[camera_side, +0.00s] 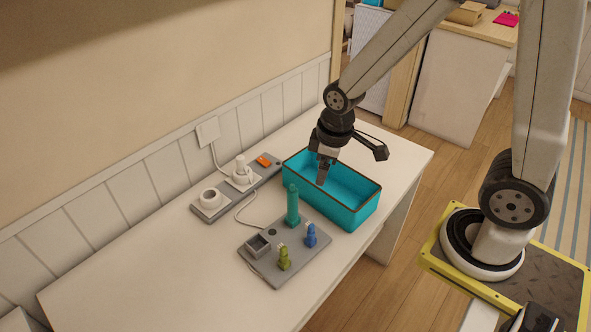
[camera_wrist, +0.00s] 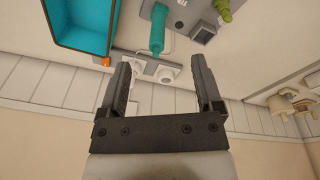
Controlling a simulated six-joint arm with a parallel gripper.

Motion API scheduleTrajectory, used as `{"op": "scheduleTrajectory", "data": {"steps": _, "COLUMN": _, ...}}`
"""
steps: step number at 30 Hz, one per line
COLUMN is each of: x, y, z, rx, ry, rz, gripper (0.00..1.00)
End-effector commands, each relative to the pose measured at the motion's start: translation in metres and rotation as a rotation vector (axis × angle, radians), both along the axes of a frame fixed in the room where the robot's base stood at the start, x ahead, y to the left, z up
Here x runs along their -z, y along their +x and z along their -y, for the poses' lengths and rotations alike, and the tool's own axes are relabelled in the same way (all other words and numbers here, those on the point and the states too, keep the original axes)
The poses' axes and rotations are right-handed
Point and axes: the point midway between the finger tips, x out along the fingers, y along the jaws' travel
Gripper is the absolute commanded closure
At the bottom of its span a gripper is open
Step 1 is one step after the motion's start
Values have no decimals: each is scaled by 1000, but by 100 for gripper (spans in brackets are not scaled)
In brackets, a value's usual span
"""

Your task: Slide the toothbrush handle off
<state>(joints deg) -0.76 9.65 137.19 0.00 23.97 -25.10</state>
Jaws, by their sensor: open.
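A teal toothbrush handle (camera_side: 293,207) stands upright on a grey holder board (camera_side: 262,270) on the white table. It also shows in the wrist view (camera_wrist: 158,28), beyond my fingertips and roughly between their lines. My gripper (camera_side: 322,172) is open and empty, pointing down over the teal bin, to the right of and above the handle. In the wrist view both fingers (camera_wrist: 158,72) are spread apart with nothing held between them. The handle's base meets the board; how it is seated is hidden.
A blue piece (camera_side: 310,236), a yellow-green piece (camera_side: 284,258) and a square grey cup (camera_side: 258,245) sit on the board. The open teal bin (camera_side: 352,215) stands behind right. A grey strip (camera_side: 228,197) with white fittings and an orange piece (camera_side: 264,160) lies near the wall. The table's front left is clear.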

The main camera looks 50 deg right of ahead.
Motion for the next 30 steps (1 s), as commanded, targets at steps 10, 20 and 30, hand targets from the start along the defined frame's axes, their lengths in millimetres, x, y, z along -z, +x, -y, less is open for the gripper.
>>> {"op": "scheduleTrajectory", "data": {"steps": 10, "x": 25, "y": 43, "z": -6, "rx": -512, "ry": -61, "rz": -81, "gripper": 16}}
{"op": "scheduleTrajectory", "data": {"steps": 20, "x": 50, "y": 72, "z": -12, "rx": -927, "ry": -82, "rz": -136, "gripper": 16}}
{"op": "scheduleTrajectory", "data": {"steps": 30, "x": 56, "y": 78, "z": -13, "rx": -1026, "ry": -84, "rz": -146, "gripper": 16}}
